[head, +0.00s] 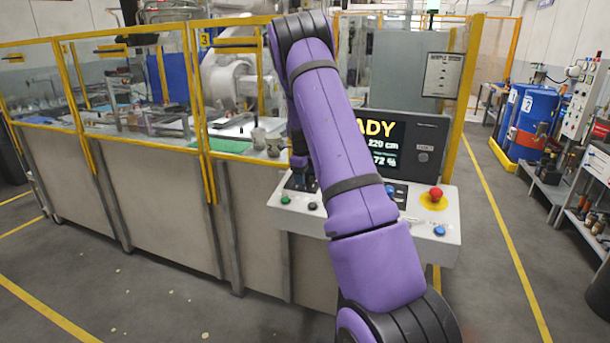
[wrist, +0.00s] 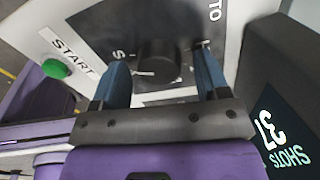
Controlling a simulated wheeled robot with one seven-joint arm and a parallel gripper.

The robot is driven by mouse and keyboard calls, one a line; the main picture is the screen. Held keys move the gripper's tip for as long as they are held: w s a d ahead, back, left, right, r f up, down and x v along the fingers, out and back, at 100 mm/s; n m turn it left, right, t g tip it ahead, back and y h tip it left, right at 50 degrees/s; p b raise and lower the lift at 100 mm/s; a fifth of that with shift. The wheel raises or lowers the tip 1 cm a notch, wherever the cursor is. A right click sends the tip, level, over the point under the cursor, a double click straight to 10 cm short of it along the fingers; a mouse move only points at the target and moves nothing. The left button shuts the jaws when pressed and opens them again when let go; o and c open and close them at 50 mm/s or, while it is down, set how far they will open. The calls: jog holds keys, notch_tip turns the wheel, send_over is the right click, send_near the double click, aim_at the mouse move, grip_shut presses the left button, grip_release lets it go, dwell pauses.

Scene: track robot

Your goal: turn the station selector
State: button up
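The station selector is a dark round knob (wrist: 157,62) on a black plate with partly hidden white lettering, in the wrist view. My gripper (wrist: 163,57) is open, with one blue finger on each side of the knob. A gap shows between each finger and the knob, so no contact is visible. In the head view my gripper (head: 300,180) is at the left part of the light control console (head: 290,217), partly hidden by my purple arm. The knob cannot be made out there.
A green button (wrist: 55,68) labelled START is left of the knob. The console also has a red mushroom button (head: 436,192), a blue button (head: 439,231) and a black button (head: 312,206). A display (head: 384,143) stands behind. A yellow-framed fence (head: 205,110) runs left.

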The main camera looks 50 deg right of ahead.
jog(key=c, duration=0.9)
